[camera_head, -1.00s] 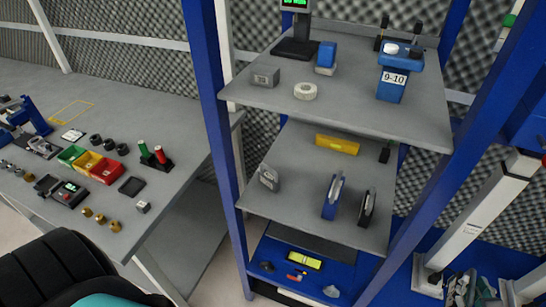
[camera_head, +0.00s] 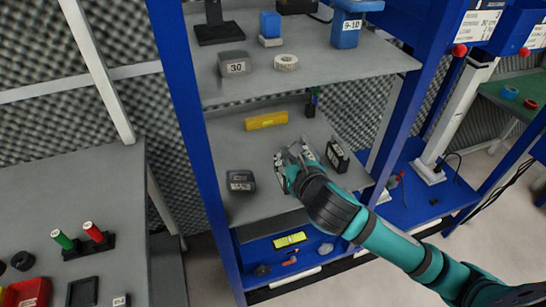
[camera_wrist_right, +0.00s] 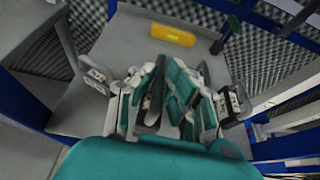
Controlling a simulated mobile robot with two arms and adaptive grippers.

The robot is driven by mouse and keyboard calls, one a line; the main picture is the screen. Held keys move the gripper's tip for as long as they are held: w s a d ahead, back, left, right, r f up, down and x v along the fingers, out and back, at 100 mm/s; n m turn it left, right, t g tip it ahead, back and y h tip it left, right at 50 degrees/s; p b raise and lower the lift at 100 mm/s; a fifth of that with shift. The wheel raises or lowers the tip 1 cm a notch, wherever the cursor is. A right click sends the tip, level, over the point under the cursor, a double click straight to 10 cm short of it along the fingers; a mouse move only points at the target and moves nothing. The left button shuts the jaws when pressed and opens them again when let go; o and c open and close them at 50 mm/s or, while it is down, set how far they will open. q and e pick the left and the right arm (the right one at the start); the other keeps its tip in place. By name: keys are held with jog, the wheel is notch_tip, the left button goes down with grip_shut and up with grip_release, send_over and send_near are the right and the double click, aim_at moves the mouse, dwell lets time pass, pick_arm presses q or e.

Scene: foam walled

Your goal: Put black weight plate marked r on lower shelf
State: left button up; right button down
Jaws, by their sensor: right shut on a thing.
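My right gripper (camera_head: 297,170) is at the grey middle shelf (camera_head: 262,207) of the blue rack, shut on a thin dark upright plate. In the right wrist view the plate (camera_wrist_right: 152,102) shows edge-on between the fingers of the gripper (camera_wrist_right: 160,110); its mark cannot be read. The fingers hide most of it, and I cannot tell whether it touches the shelf. A black labelled plate (camera_head: 337,155) stands just right of the gripper, its mark too small to read. A dark grey labelled block (camera_head: 240,181) sits left of it. My left gripper is not in view.
The grey top shelf (camera_head: 345,68) overhangs the middle one, with a block marked 30 (camera_head: 235,64) and a white roll (camera_head: 286,62). A yellow case (camera_head: 266,120) lies at the back of the middle shelf. A blue bottom tier (camera_head: 262,252) holds a yellow level (camera_head: 290,240).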

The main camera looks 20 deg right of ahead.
jog(key=w+r+b, duration=0.2)
jog(key=w, duration=0.1)
jog(key=w+r+b, duration=0.1)
jog(key=w, duration=0.1)
jog(key=shift+w+a+r, duration=0.1)
jog(key=shift+a+r, duration=0.05)
jog(key=shift+r, duration=0.1)
jog(key=shift+w+a+f+b, duration=0.15)
jog(key=shift+f+b, duration=0.3)
jog(key=shift+f, duration=1.8)
jog(key=shift+w+a+f+b, duration=0.1)
jog(key=shift+w+f+b, duration=0.25)
jog(key=shift+f, duration=1.85)
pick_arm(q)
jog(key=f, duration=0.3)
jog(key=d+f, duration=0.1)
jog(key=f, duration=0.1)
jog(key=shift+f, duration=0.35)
pick_arm(e)
jog(key=shift+s, duration=0.1)
jog(key=c, duration=1.8)
grip_release()
jog(key=shift+f, duration=0.2)
jog(key=o, duration=0.4)
jog(key=shift+s, duration=0.1)
jog(key=shift+o, duration=0.2)
